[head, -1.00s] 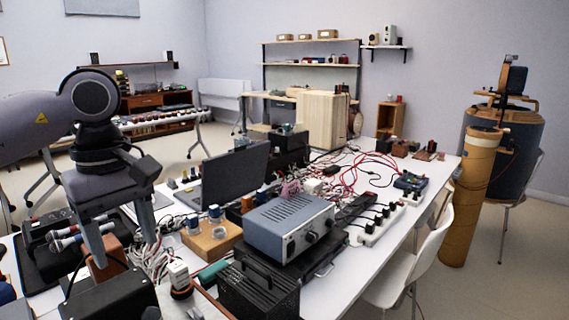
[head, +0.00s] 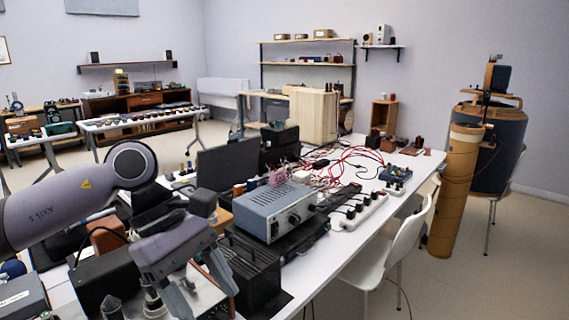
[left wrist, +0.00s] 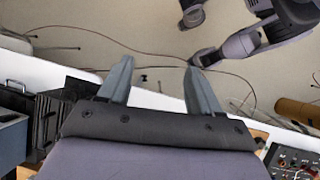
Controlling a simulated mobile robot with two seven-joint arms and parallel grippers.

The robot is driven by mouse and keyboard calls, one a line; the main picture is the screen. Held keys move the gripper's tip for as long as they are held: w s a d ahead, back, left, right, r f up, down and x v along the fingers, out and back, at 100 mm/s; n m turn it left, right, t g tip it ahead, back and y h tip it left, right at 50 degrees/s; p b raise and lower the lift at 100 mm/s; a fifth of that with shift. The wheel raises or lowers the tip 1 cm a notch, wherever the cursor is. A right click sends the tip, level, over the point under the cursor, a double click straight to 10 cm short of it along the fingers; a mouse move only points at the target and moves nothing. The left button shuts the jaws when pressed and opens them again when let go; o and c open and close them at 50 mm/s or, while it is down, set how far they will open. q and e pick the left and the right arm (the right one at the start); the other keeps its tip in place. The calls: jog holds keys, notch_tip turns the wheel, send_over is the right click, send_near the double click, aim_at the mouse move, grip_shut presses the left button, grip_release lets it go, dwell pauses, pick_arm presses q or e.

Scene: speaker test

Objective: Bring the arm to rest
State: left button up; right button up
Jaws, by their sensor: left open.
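My left gripper (head: 200,285) is at the lower left of the head view, pointing down over the near part of the cluttered white table (head: 318,262). Its two grey fingers are apart. The left wrist view shows the same gripper (left wrist: 158,78) with a clear gap between the fingertips and nothing held. Beyond them are the table edge and the floor. In the head view, the gripper hides part of the table behind it. I cannot tell its height above the things below. My right gripper cannot be made out in either view.
A blue-grey metal box (head: 272,210), a black ribbed case (head: 250,275) and a laptop (head: 230,165) crowd the table near the gripper. A power strip (head: 358,210) lies by the right edge. A white chair (head: 385,250) stands there. Open floor lies at the right.

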pick_arm(q)
jog(key=s+d+r+n+h, duration=0.1)
jog(key=s+d+n+h, duration=0.1)
jog(key=d+n+h, duration=0.5)
jog(key=s+d+r+n+h, duration=0.1)
jog(key=s+d+n+h, duration=0.1)
jog(key=d+n+h, duration=0.5)
jog(key=w+a+f+n+t+y, duration=0.25)
jog(key=a+f+n+t, duration=0.35)
jog(key=n, duration=0.5)
jog(key=w+a+f+n+t+y+p, duration=0.1)
jog(key=a+f+n+t+y, duration=0.25)
jog(key=f+n+t, duration=0.55)
jog(key=w+a+f+n+t+y, duration=0.2)
jog(key=a+n+t+y, duration=0.25)
jog(key=n, duration=0.95)
jog(key=s+a+f+n+g+y, duration=0.3)
jog(key=s+a+f+n, duration=0.1)
jog(key=s+f, duration=0.3)
jog(key=s+a+f+n+g+y, duration=0.3)
jog(key=s+a+f+n, duration=0.2)
jog(key=f, duration=0.7)
jog(key=shift+s+a+n+y, duration=0.35)
jog(key=shift+s+n, duration=0.45)
jog(key=shift+s, duration=0.3)
